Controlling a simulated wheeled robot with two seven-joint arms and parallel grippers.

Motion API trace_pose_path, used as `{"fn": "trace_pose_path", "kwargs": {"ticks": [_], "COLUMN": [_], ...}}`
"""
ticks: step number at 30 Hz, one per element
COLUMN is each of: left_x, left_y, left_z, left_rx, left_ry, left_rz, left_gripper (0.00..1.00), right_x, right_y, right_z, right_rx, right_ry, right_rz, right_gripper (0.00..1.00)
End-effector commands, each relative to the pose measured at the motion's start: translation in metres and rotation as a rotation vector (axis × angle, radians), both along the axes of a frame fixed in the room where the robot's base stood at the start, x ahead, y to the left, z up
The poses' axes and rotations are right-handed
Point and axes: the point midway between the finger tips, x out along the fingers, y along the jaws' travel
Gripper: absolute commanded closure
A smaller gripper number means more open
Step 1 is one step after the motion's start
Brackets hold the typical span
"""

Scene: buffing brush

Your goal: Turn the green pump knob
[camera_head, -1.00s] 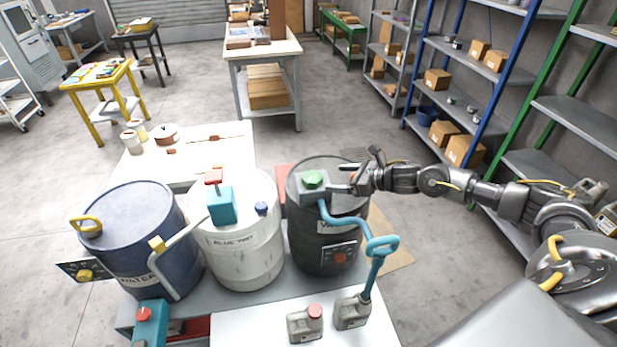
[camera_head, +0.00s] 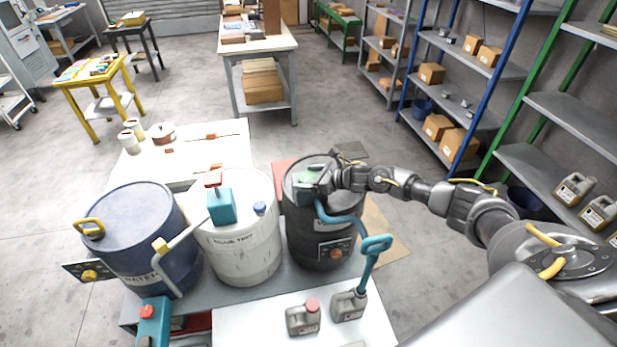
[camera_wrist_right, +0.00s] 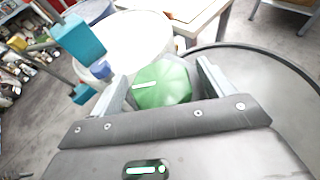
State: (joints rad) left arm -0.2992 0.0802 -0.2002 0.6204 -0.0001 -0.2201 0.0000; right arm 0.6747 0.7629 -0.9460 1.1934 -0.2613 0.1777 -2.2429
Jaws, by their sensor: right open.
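The green pump knob (camera_head: 308,177) sits on the pump on top of the black drum (camera_head: 318,240). In the right wrist view the knob (camera_wrist_right: 162,84) is an octagonal green cap with a white mark. My right gripper (camera_head: 318,180) is at the knob. In the right wrist view its two fingers (camera_wrist_right: 160,86) are open, one on either side of the knob. A gap shows at the right finger; whether the left finger touches the knob I cannot tell. In the head view the gripper partly covers the knob. My left gripper is not in view.
A white drum (camera_head: 240,245) with a teal pump (camera_head: 221,206) and a blue drum (camera_head: 135,225) stand left of the black drum. A blue hose (camera_head: 372,262) runs from the black drum's pump to a grey canister (camera_head: 348,305). Shelves (camera_head: 555,110) stand at the right.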

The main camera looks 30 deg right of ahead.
Motion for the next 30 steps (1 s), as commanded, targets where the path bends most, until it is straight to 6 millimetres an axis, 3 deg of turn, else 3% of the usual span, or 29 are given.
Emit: {"fn": "trace_pose_path", "kwargs": {"ticks": [2,11,20,30], "left_x": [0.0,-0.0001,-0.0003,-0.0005], "left_y": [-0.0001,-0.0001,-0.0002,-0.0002], "left_z": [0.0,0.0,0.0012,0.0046], "left_rx": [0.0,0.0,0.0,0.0], "left_ry": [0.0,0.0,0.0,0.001], "left_rz": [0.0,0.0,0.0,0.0], "left_gripper": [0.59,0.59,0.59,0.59], "right_x": [-0.0001,-0.0001,-0.0007,-0.0015], "right_y": [-0.0002,-0.0005,0.0003,0.0012], "right_z": [0.0001,0.0002,0.0006,0.0], "right_rx": [0.0,0.0,0.002,0.002], "right_ry": [0.0,0.0,0.0,0.001], "right_rz": [0.0,-0.001,-0.038,-0.265], "right_gripper": [0.25,0.64,0.64,0.64]}}
